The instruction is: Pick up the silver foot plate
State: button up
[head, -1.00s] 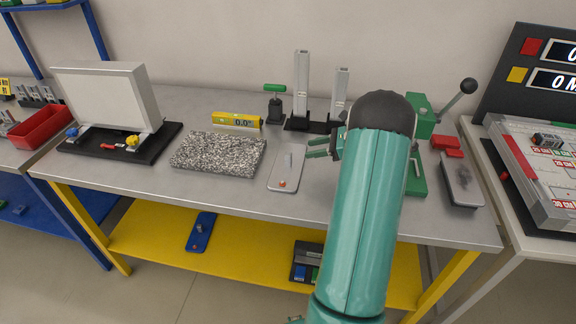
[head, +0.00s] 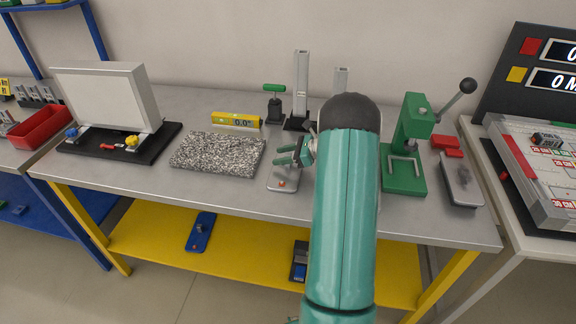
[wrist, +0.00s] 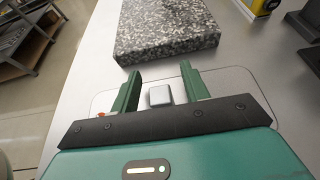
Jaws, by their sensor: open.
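The silver foot plate (head: 283,185) is a flat rounded grey plate with a small orange knob at its near end. It lies on the bench right of the speckled granite slab, partly hidden by my gripper (head: 287,155) in the head view. In the wrist view, the plate (wrist: 238,88) spreads under my gripper (wrist: 160,86). My gripper is open, with green fingers on either side of a small silver block (wrist: 159,95) on the plate. The block sits between the fingers with gaps; whether a finger touches the plate cannot be told.
The granite slab (head: 218,154) lies close to the left, with a yellow level (head: 237,121) behind it. A green press (head: 405,150) and a grey tray-like piece (head: 461,184) stand to the right. Upright grey posts (head: 301,85) stand behind. The bench front is clear.

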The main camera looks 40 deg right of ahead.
grip_shut()
jog(key=shift+r, duration=0.15)
